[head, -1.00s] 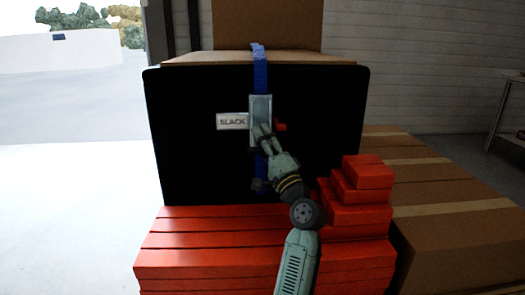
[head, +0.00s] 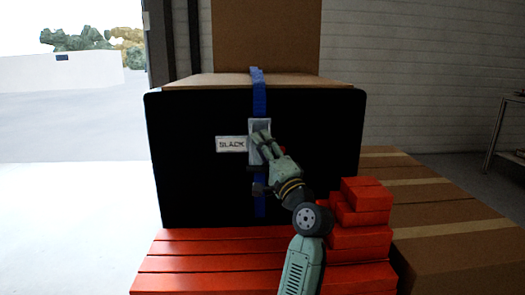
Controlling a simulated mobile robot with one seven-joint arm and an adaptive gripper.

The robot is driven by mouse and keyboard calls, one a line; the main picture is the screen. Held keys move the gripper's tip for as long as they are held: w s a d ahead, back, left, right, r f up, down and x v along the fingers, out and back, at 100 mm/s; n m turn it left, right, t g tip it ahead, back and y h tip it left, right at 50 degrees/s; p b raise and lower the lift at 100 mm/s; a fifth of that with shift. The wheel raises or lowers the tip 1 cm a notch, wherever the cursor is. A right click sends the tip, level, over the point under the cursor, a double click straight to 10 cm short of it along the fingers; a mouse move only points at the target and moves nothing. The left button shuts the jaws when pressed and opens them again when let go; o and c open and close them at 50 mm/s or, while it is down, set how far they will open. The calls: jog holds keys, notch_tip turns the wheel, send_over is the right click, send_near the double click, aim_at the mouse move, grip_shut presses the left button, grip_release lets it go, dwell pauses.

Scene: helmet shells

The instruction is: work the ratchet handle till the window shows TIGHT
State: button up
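The ratchet body (head: 260,124) is a grey metal block on a blue strap (head: 259,97) that runs down the front of a large black panel. The window (head: 231,144) on its left reads SLACK. My gripper (head: 263,140) is in front of the ratchet, with its fingers over the lower part of the block. I cannot tell whether they touch it or hold anything. The ratchet handle cannot be made out clearly; the gripper covers part of that area. A small dark bar shows beside the fingers at the ratchet's lower edge.
The black panel (head: 195,180) stands in front of a cardboard box. Stacked red blocks (head: 362,215) stand close to the right of my arm, on a red slatted base (head: 200,262). Cardboard boxes (head: 440,215) lie further right. Open floor is at the left.

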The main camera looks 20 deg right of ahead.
jog(key=shift+f+b+v, duration=0.25)
jog(key=shift+b+v, duration=0.15)
jog(key=shift+v, duration=1.85)
jog(key=b+v, duration=0.1)
jog(key=v, duration=0.6)
jog(key=shift+r, duration=0.2)
jog(key=shift+c, duration=0.5)
